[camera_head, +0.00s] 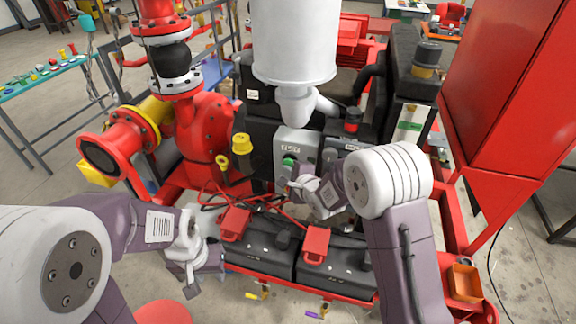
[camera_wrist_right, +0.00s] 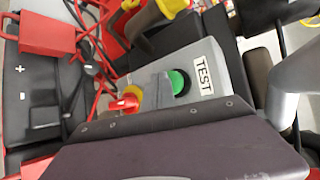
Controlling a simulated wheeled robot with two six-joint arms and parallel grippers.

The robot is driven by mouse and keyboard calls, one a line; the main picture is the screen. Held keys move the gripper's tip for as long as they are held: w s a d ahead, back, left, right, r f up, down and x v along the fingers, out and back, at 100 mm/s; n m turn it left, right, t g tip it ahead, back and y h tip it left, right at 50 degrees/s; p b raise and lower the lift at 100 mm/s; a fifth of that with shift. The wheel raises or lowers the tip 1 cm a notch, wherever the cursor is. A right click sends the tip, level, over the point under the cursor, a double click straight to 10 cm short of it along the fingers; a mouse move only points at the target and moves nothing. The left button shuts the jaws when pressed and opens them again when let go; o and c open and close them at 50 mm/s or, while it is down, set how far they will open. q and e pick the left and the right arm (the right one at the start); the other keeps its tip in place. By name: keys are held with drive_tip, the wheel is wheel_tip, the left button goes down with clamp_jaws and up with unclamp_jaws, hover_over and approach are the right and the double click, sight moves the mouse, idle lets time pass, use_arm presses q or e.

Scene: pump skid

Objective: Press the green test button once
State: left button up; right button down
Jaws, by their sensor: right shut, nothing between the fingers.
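The green test button (camera_head: 289,161) is on the front of a grey control box (camera_head: 298,143) labelled TEST, in the middle of the head view. My right gripper (camera_head: 294,182) is shut and empty, just in front of and below the button. Its grey tip (camera_wrist_right: 153,91) appears close to the button's edge in the wrist view; I cannot tell whether they touch. My left gripper (camera_head: 191,284) hangs low at the left, away from the box; its jaw opening is unclear.
A red switch on a yellow base (camera_wrist_right: 130,97) sits beside the green button on the box. Black batteries with red covers (camera_head: 316,243) and red cables lie below. A red pump (camera_head: 205,130) stands left, a white cylinder (camera_head: 293,45) above, and a red cabinet (camera_head: 510,85) right.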

drive_tip(key=shift+w+d, duration=0.2)
drive_tip(key=shift+w, duration=0.35)
idle(0.4)
drive_tip(key=shift+s, duration=0.1)
drive_tip(key=shift+s+a, duration=0.35)
drive_tip(key=shift+s, duration=0.55)
drive_tip(key=s, duration=0.1)
drive_tip(key=s+a+b, duration=0.1)
drive_tip(key=s, duration=0.2)
drive_tip(key=shift+s+a, duration=0.25)
drive_tip(key=shift+s, duration=0.1)
idle(0.5)
